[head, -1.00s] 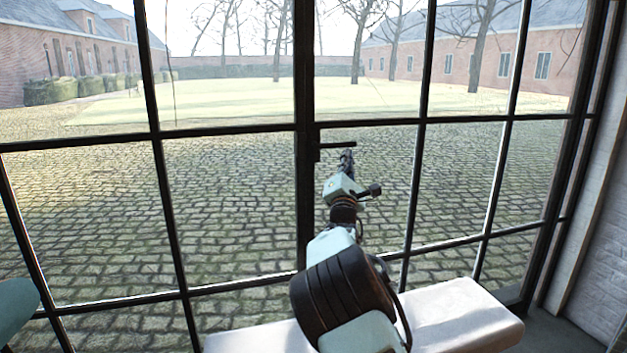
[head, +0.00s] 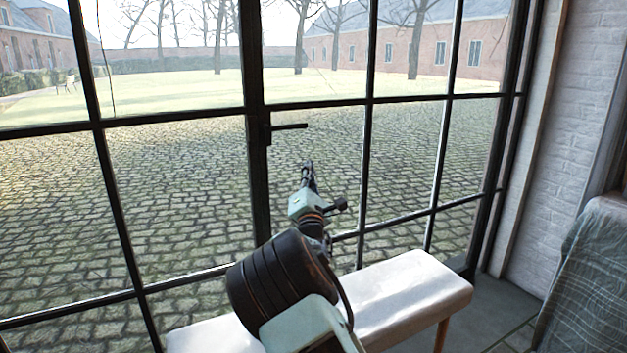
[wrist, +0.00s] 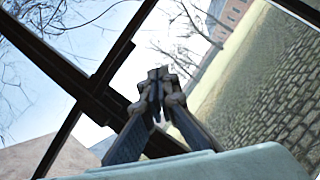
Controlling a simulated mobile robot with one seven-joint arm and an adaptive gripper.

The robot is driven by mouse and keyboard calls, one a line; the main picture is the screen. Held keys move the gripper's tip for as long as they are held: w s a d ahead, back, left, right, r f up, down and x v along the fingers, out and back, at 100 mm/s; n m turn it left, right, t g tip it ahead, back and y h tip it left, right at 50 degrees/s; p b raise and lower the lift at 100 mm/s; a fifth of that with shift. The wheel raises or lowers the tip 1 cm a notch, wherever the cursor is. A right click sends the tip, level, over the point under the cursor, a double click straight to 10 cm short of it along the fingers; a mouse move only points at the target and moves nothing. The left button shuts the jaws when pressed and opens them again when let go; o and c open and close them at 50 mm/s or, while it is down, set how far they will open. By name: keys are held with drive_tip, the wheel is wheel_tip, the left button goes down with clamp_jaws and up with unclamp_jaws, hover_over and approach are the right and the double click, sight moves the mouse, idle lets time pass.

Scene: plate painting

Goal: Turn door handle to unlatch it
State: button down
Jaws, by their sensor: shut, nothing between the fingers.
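The black door handle (head: 289,127) sticks out level to the right from the dark upright door frame (head: 257,165) in the head view. My gripper (head: 308,163) is below and slightly right of the handle's free end, with a gap between them in the picture. How far it is from the door in depth is hard to judge. In the wrist view my gripper (wrist: 155,82) is shut and empty, in front of dark glazing bars and glass. I cannot pick out the handle for sure in the wrist view.
A white-topped bench (head: 410,292) stands below the glass, under my arm. A white brick wall (head: 560,110) and a cloth-covered piece of furniture (head: 595,270) are at the right. Behind the glass lies a cobbled courtyard.

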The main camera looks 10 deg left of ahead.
drive_tip(key=shift+s+d+f+p, duration=0.15)
drive_tip(key=shift+s+d+f, duration=0.4)
drive_tip(key=shift+s, duration=0.15)
drive_tip(key=shift+s+d+f+p, duration=0.15)
drive_tip(key=shift+s+d+f, duration=0.35)
drive_tip(key=shift+s, duration=0.2)
drive_tip(key=shift+a, duration=0.1)
